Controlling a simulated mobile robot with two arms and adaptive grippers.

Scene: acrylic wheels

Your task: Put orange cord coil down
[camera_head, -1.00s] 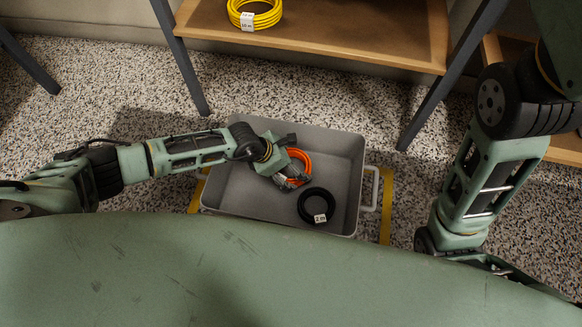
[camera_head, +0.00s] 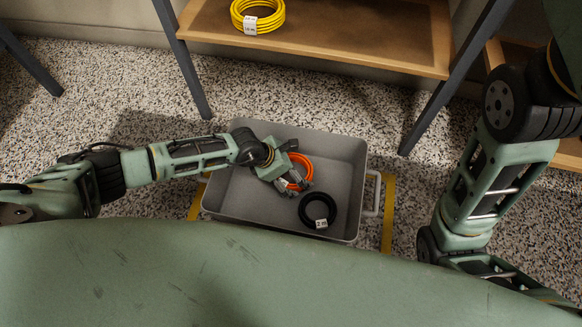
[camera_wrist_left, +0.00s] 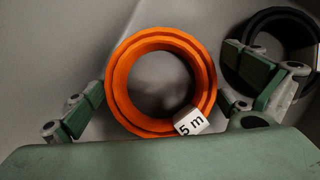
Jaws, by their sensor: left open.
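The orange cord coil (camera_head: 308,164) lies in the grey crate (camera_head: 351,152), beside the black coil (camera_head: 304,207). In the left wrist view the orange coil (camera_wrist_left: 119,84) is a round ring with a white "5 m" tag. My left gripper (camera_head: 297,170) is open just above it, reaching in from the left. Its fingers stand to either side of the coil, with gaps visible in the left wrist view. The gripper hides part of the coil in the head view. My right arm is at the right edge; its gripper is not in view.
The black coil, tagged "2 m", is close to one finger in the left wrist view (camera_wrist_left: 236,68). Yellow floor markings (camera_head: 387,215) border the crate. A shelf (camera_head: 345,35) behind holds a yellow coil (camera_head: 239,15). The left part of the crate is bare.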

